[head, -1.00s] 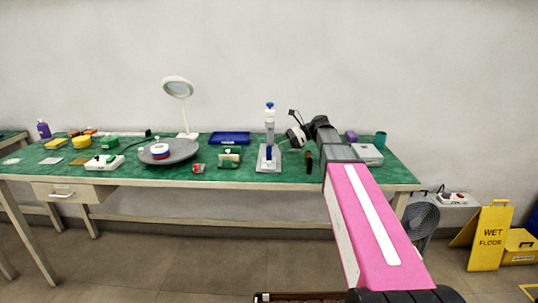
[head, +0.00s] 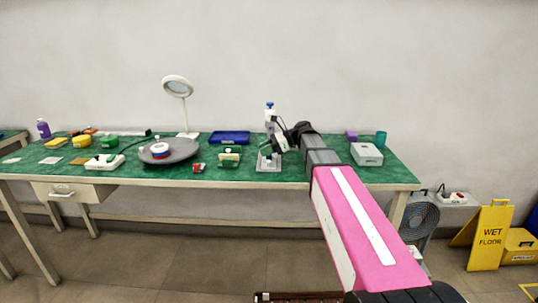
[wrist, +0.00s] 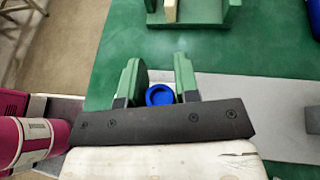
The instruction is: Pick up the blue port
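The blue port (wrist: 160,95) shows in the wrist view as a round blue ring with a dark hollow centre, seen end-on. It lies between the two green fingers of my gripper (wrist: 158,68), near their bases. The fingers stand apart on either side of it; I cannot tell whether they touch it. In the head view my gripper (head: 272,148) is at the grey stand (head: 268,168) on the green table, and it hides the port there. A white and blue bottle-like top (head: 269,106) rises behind my gripper.
A beige and green block (head: 229,157) stands just left of the stand. A blue tray (head: 230,137) lies behind it, and a grey round plate (head: 183,153) is further left. A grey box (head: 366,154) and a teal cup (head: 381,138) stand to the right.

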